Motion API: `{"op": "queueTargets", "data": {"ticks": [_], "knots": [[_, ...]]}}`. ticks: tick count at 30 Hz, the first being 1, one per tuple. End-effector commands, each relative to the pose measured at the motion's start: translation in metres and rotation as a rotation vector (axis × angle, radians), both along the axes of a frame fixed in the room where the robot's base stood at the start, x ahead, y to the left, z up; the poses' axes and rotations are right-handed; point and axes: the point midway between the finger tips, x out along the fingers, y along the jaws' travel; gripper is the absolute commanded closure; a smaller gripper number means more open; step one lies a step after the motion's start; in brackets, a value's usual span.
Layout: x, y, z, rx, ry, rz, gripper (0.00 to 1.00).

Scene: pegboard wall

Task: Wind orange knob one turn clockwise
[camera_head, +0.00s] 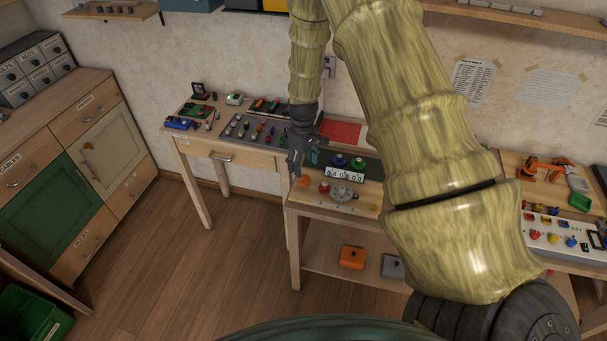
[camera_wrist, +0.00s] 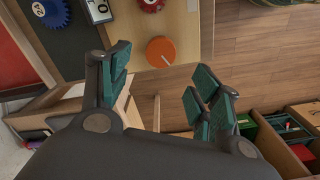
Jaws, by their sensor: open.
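The orange knob (camera_wrist: 160,50) is a round disc with a pale line across its top, on the wooden tabletop near its edge in the wrist view. In the head view the orange knob (camera_head: 304,181) is small and sits at the left front of the middle table. My gripper (camera_head: 294,165) hangs just above and to the left of it. In the wrist view my gripper (camera_wrist: 165,95) has its teal finger pads wide apart and nothing between them. The knob lies beyond the fingertips, not touched.
A red knob (camera_wrist: 151,4) and a dark blue gear-edged knob (camera_wrist: 50,12) stand near the orange one. A white number counter (camera_wrist: 98,10) is beside them. A grey dial (camera_head: 342,193) sits to the right. The wooden floor (camera_head: 190,265) in front is clear.

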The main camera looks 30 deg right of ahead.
Motion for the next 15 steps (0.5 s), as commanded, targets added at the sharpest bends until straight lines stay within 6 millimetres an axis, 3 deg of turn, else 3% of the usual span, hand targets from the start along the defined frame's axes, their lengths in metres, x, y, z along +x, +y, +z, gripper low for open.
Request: {"op": "queueTargets", "data": {"ticks": [15], "knots": [[0.000, 0.000, -0.054, 0.000, 0.001, -0.001, 0.37]]}}
